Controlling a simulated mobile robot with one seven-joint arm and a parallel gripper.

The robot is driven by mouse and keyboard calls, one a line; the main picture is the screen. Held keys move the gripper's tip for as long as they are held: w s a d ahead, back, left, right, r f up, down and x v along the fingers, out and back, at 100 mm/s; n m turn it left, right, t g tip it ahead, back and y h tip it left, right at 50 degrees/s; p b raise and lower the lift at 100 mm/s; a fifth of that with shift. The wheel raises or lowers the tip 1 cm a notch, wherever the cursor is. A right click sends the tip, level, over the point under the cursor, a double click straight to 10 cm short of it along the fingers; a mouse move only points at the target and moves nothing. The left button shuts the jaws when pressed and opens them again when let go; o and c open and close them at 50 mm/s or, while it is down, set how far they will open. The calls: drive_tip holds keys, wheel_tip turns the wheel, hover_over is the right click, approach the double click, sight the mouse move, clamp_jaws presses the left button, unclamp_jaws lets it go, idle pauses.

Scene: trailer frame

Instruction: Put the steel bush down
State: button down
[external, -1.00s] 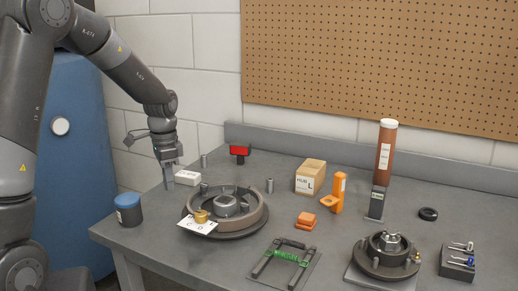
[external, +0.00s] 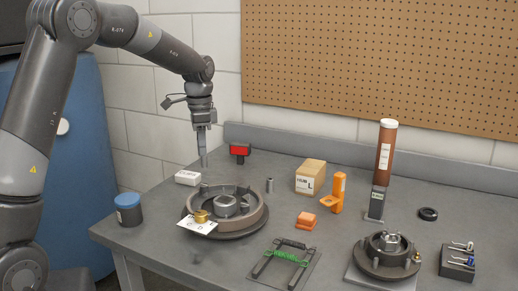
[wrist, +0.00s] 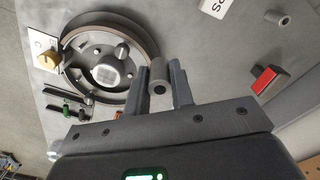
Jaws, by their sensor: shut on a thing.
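My gripper (external: 201,143) points down over the back left of the bench, behind the brake drum (external: 262,215). It is shut on a grey steel bush (wrist: 157,84), which shows between the two fingers in the wrist view. The bush looks upright; its gap to the bench cannot be told. A second grey bush (wrist: 277,18) stands on the bench near the white box. In the external view it lines up with the fingertips and is hard to separate from the held one. Another grey cylinder (external: 270,185) stands right of the drum.
The white box (external: 187,177) lies left of my gripper, and a red and black block (external: 240,149) lies right of it. A cardboard box (external: 310,176), an orange bracket (external: 337,192) and a tall brown tube (external: 386,150) stand further right. Bare bench shows between drum and red block.

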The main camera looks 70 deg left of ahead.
drive_tip(key=shift+w+a, duration=0.25)
drive_tip(key=shift+a, duration=0.2)
hover_over(188, 174)
wheel_tip(188, 174, down, 7)
drive_tip(key=shift+r, duration=0.1)
drive_tip(key=shift+f, duration=1.95)
drive_tip(key=shift+f, duration=0.15)
drive_tip(key=c, duration=1.3)
unclamp_jaws()
drive_tip(key=shift+o, duration=0.2)
wheel_tip(188, 174, up, 12)
